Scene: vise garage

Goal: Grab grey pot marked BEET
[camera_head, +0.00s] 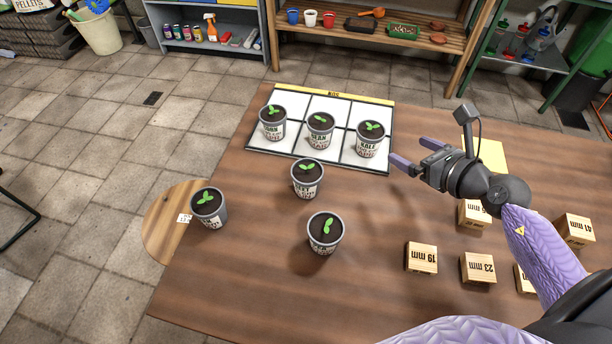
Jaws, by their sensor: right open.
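Several grey pots with dark soil and green seedlings stand upright on the wooden table. One pot (308,179), just in front of the tray, has a label that I cannot read surely; it may be BEET. Another pot (325,233) stands nearer, and one (208,208) is at the left edge; I cannot read BEET on either. In the white sectioned tray (347,105) stand a left pot (272,122), a pot that seems marked BEAN (320,130) and one marked KALE (369,138). My right gripper (408,149) is open and empty, right of the KALE pot. My left gripper is out of view.
Wooden blocks with size marks, such as 19 mm (421,258) and 23 mm (478,268), sit at the right under and beside my right arm. A yellow sheet (491,156) lies behind the gripper. The table's front left is clear. Shelves (400,45) stand behind.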

